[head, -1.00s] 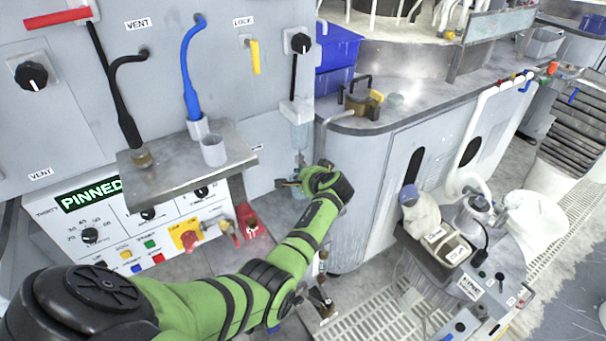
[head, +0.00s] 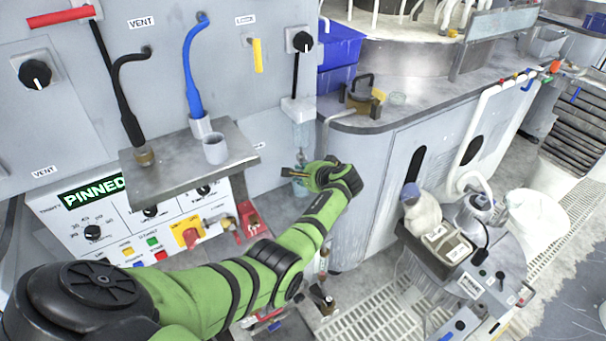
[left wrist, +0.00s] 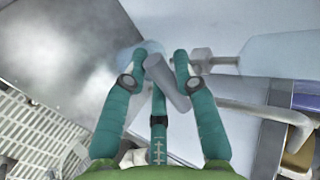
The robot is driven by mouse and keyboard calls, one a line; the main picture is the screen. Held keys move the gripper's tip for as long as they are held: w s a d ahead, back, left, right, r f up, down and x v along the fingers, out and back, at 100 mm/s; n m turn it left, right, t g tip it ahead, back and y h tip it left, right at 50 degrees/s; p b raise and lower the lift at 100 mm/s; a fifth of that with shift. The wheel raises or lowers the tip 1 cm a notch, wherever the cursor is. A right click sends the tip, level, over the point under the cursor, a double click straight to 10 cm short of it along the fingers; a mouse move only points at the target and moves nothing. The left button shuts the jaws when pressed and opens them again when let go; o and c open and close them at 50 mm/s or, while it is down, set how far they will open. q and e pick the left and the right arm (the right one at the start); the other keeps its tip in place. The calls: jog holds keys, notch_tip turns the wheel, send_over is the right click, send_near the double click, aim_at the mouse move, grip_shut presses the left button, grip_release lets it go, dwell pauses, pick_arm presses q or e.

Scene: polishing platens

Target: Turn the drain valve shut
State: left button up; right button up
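My left gripper (head: 296,174) is at the lower end of a clear vertical tube (head: 301,135) beside the grey cabinet wall. In the left wrist view its teal fingers (left wrist: 156,62) are spread apart. A grey cylindrical handle (left wrist: 167,83), which looks like the drain valve's handle, lies slanted between them, nearer the right finger. A grey stem (left wrist: 213,61) shows to the right of the fingers. I cannot tell whether the fingers touch the handle. In the head view the gripper and hand hide most of the valve. My right gripper is in neither view.
A metal shelf (head: 180,178) with a grey cup (head: 215,149) juts out left of my gripper. A control panel (head: 125,222) with a lit PINNED display is below it. The rounded cabinet (head: 365,190) stands close on the right. Floor grating (head: 365,312) lies below.

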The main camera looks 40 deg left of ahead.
pick_arm(q)
jog(key=shift+o, duration=0.4)
jog(key=shift+d+r, duration=0.1)
jog(key=v, duration=1.1)
jog(key=shift+s+d+r, duration=0.2)
jog(key=shift+d, duration=0.05)
